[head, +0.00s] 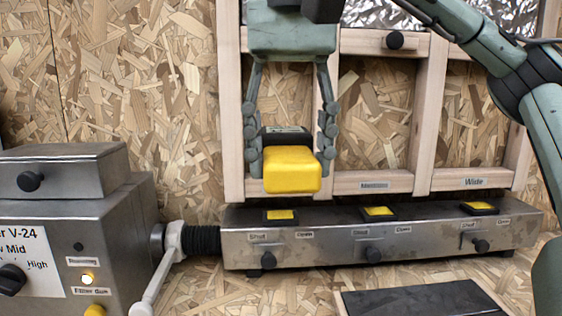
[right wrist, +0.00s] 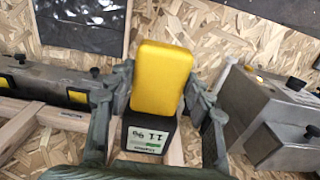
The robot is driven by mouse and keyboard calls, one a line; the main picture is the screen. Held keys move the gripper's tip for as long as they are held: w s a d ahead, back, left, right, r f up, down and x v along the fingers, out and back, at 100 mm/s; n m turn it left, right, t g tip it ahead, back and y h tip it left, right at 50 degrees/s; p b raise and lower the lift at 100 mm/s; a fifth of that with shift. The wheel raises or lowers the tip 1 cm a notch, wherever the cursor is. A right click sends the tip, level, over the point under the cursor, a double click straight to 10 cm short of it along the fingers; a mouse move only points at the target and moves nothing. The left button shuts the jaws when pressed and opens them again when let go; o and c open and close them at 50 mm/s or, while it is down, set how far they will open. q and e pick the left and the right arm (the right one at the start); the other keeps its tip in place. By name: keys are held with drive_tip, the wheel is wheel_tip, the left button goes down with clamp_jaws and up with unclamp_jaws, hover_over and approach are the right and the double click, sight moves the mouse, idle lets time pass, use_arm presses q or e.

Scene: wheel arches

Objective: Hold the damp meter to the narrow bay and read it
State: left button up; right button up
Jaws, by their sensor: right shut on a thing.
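My right gripper (head: 291,150) is shut on the damp meter, which has a yellow end (head: 291,171) and a black body. In the head view it hangs in front of the leftmost bay (head: 268,90) of the wooden stud frame; whether the meter touches the board cannot be told. That bay's label is not visible. My left gripper is not in view.
Below the frame runs a metal manifold (head: 400,239) with several yellow-topped switches and knobs. A metal machine (head: 110,240) with a white lever (head: 160,270) stands left. The right bay is labelled Wide (head: 474,183); the middle label (head: 375,185) is blurred. A dark panel (head: 425,300) lies in front.

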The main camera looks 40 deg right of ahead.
sight(288, 147)
drive_tip(key=shift+w+d, duration=0.4)
drive_tip(key=shift+w, duration=0.15)
drive_tip(key=w+d, duration=0.2)
drive_tip(key=w, duration=0.1)
drive_tip(key=shift+w+r, duration=0.1)
drive_tip(key=shift+w, duration=0.1)
drive_tip(key=w+d, duration=0.1)
drive_tip(key=w+d+p, duration=0.1)
drive_tip(key=w, duration=0.2)
drive_tip(key=shift+w+d, duration=0.25)
drive_tip(key=shift+d, duration=0.15)
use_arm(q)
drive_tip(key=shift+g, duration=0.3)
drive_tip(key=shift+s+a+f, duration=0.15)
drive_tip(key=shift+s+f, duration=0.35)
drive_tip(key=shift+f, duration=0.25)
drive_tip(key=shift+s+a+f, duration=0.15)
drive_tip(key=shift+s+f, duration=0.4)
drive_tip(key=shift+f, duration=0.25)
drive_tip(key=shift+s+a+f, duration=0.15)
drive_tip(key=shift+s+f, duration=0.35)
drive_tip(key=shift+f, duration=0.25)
use_arm(e)
drive_tip(key=shift+w+d, duration=0.3)
drive_tip(key=shift+w, duration=0.2)
drive_tip(key=shift+w+d, duration=0.3)
drive_tip(key=shift+w, duration=0.2)
drive_tip(key=shift+w+d, duration=0.25)
drive_tip(key=shift+w, duration=0.1)
